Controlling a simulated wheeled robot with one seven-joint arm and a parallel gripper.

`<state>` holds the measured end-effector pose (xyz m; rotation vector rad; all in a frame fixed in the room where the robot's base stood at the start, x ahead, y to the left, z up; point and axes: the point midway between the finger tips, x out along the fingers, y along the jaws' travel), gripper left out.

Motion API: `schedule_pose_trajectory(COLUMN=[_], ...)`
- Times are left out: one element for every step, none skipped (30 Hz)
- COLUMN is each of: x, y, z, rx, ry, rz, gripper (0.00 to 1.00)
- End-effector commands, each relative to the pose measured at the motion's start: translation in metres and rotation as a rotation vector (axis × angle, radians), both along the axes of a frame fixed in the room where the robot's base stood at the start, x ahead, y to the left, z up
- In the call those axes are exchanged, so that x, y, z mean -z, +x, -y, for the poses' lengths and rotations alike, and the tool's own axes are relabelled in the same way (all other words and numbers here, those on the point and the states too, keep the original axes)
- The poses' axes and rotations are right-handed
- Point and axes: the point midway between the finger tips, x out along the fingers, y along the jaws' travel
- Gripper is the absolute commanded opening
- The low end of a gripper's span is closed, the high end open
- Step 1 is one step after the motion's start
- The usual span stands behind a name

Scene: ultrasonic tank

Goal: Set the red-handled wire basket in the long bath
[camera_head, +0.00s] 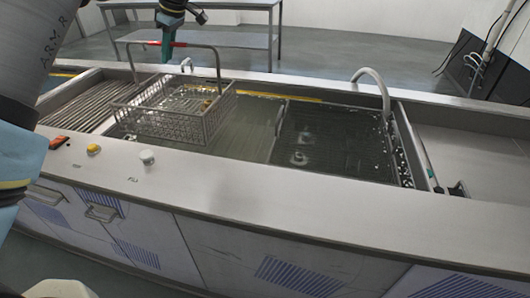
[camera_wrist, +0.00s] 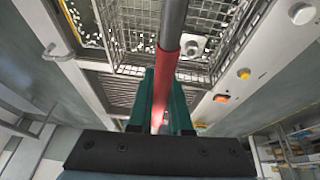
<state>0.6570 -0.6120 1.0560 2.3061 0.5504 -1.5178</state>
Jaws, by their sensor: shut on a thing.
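The wire basket (camera_head: 180,131) hangs level over the left part of the water-filled bath (camera_head: 238,140), with small yellowish pieces inside. I cannot tell whether its bottom touches the water. Its arched handle has a red grip (camera_head: 190,44). My gripper (camera_head: 168,50) comes from above and is shut on that grip. In the wrist view, the red grip (camera_wrist: 171,75) runs between the teal fingers of my gripper (camera_wrist: 162,95), with the basket mesh (camera_wrist: 208,22) beyond.
A slatted drainboard (camera_head: 85,108) is at the left and a flat steel top (camera_head: 470,150) at the right. Curved spouts (camera_head: 376,80) rise from the back edge. Knobs (camera_head: 147,157) sit on the front ledge. A steel table (camera_head: 215,38) stands behind.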

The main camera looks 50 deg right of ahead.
Motion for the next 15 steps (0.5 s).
schedule_pose_trajectory(x=[0.011,0.016,0.024,0.029,0.033,0.038,0.044,0.049,0.053,0.055,0.055,0.055,0.055,0.054,0.053], y=[0.0,0.0,0.0,0.0,0.0,0.0,0.0,0.0,-0.001,-0.001,-0.001,-0.001,-0.001,-0.001,-0.001], z=[0.0,0.0,0.0,0.0,0.0,0.0,0.0,-0.001,-0.001,-0.001,-0.001,-0.001,-0.001,-0.001,-0.001], rx=[0.001,0.001,0.001,0.001,0.001,0.001,0.001,0.001,0.0,0.0,0.001,0.001,0.001,0.001,0.002], ry=[-0.001,-0.001,-0.002,-0.002,-0.003,-0.003,-0.003,-0.003,-0.003,-0.005,-0.008,-0.014,-0.019,-0.027,-0.039], rz=[0.002,0.002,0.002,0.002,0.003,0.003,0.003,0.003,0.003,0.004,0.006,0.007,0.008,0.011,0.014], gripper=[0.0,0.0,0.0,0.0,0.0,0.0,0.0,0.0,0.0,0.0,0.0,0.0,0.0,0.0,0.0])
